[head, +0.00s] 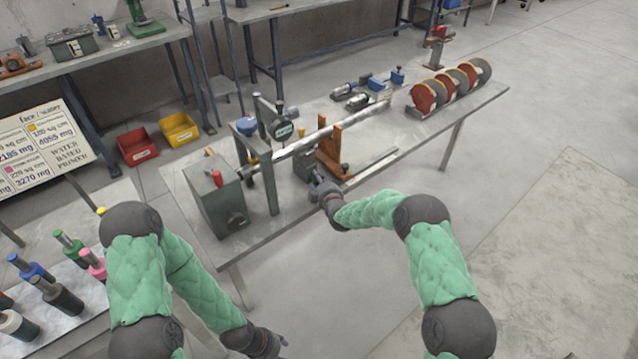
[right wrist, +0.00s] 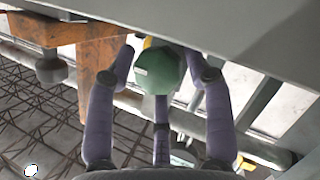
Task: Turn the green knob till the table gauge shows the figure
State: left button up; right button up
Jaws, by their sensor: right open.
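The green knob (right wrist: 158,72) sits under a grey metal edge in the right wrist view. My right gripper (right wrist: 162,68) is open, with its dark fingers spread around the knob; I cannot tell whether they touch it. In the head view, my right gripper (head: 318,182) is at the bench's front edge, below the orange bracket (head: 330,150), and the knob cannot be made out there. A round dial gauge (head: 283,130) stands on the bench fixture; its reading is too small to read. My left gripper (head: 268,343) hangs low at the bottom, its fingers unclear.
A long metal shaft (head: 310,138) runs across the bench. A grey-green box (head: 215,195) stands at its left end, red-and-black discs (head: 447,88) at its right. A board with printed figures (head: 40,148) and red (head: 137,146) and yellow bins (head: 179,129) are left. Floor at right is clear.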

jog(key=shift+w, duration=0.2)
jog(key=c, duration=0.8)
jog(key=shift+c, duration=0.2)
jog(key=shift+f, duration=0.1)
jog(key=m+g+y+b, duration=0.1)
jog(key=m+b, duration=0.1)
jog(key=shift+m+g, duration=0.3)
jog(key=shift+m+y, duration=0.3)
jog(key=shift+m, duration=0.1)
jog(key=shift+m+g+y+p, duration=0.4)
jog(key=shift+m+g+p, duration=0.1)
jog(key=shift+g, duration=0.1)
